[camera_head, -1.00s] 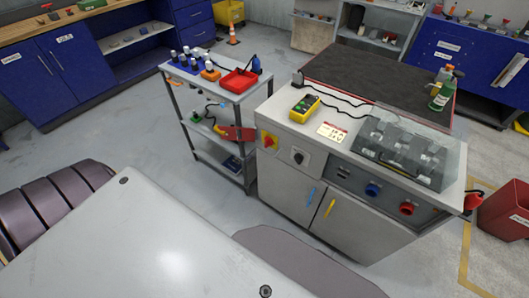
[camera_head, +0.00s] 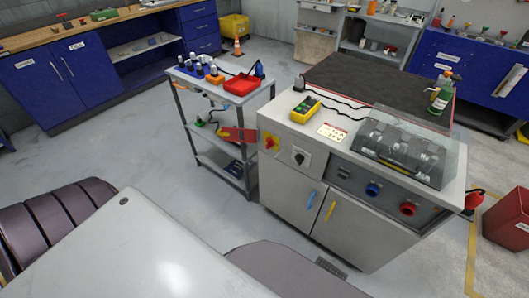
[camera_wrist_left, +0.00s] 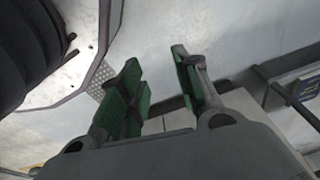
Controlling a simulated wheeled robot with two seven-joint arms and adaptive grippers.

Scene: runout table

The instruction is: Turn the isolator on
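The cabinet (camera_head: 285,190) stands right of centre in the head view. On its front left is a yellow plate with a red rotary knob (camera_head: 270,142), which looks like the isolator. Next to it is a black rotary knob (camera_head: 300,157) on a pale plate. The exact angle of either knob is too small to tell. My left gripper (camera_wrist_left: 156,62) shows in the left wrist view with its green-padded fingers apart and nothing between them. It is not in the head view, so its distance from the knobs cannot be told. My right gripper is not in view.
A grey trolley (camera_head: 222,160) with a red tray (camera_head: 242,84) stands close left of the cabinet. On the cabinet top are a yellow control box (camera_head: 305,110) and a clear guard (camera_head: 410,145). A red bin (camera_head: 507,215) stands right. Floor is clear in front of the trolley.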

